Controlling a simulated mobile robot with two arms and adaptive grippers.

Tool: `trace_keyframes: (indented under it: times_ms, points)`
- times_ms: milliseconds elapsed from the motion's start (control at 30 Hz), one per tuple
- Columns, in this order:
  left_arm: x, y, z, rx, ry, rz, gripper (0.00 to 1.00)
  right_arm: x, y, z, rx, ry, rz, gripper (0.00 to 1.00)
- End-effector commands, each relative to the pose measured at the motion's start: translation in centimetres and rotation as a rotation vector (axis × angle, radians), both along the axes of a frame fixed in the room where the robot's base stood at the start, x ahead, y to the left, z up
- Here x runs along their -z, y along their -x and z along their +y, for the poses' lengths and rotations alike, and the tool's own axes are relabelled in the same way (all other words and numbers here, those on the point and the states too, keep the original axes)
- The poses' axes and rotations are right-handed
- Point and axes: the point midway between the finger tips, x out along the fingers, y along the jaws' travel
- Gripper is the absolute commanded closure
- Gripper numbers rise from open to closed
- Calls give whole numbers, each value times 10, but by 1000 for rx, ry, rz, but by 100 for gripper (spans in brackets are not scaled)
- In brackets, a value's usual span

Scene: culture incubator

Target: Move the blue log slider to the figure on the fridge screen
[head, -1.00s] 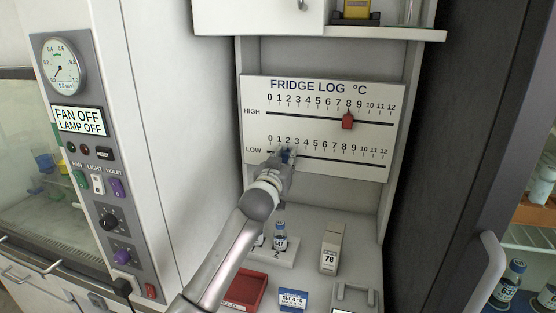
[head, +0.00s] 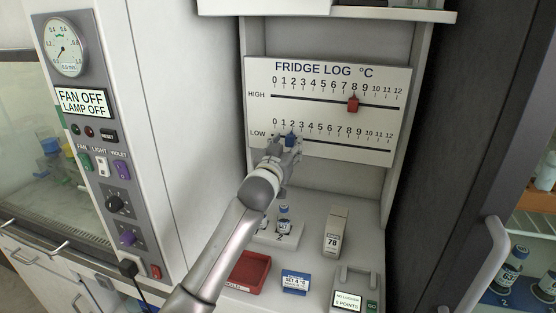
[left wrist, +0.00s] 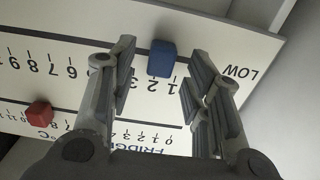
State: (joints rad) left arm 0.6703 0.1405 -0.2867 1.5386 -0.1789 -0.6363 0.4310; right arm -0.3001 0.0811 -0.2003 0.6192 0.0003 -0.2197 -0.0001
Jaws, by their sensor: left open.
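The blue slider (head: 290,139) sits on the LOW line of the FRIDGE LOG board (head: 330,118), near the 2. In the left wrist view the blue slider (left wrist: 162,58) is a small block between my open fingers, with a gap visible on each side. My left gripper (head: 284,147) is open in front of the board at the slider and partly covers it in the head view. It also shows in the left wrist view (left wrist: 165,75). The fridge screen with its figure is not seen. My right gripper is not in view.
A red slider (head: 353,104) sits on the HIGH line near 8.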

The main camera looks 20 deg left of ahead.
Motion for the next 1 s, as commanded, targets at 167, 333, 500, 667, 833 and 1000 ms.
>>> trace_keyframes:
  times_ms: [167, 333, 500, 667, 833, 1000]
  points:
    - [1, 27, 1, 1, 1, -1, 55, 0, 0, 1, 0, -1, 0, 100]
    - [1, 54, 2, 1, 0, -1, 55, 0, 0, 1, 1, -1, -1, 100]
    - [1, 77, 3, 0, 1, 0, 55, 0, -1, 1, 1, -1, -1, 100]
    - [0, 92, 4, 0, 0, -1, 55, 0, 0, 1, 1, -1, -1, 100]
    - [0, 98, 4, 0, 0, 0, 55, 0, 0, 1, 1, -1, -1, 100]
    - [0, 98, 4, -1, -1, 0, 55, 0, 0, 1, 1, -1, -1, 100]
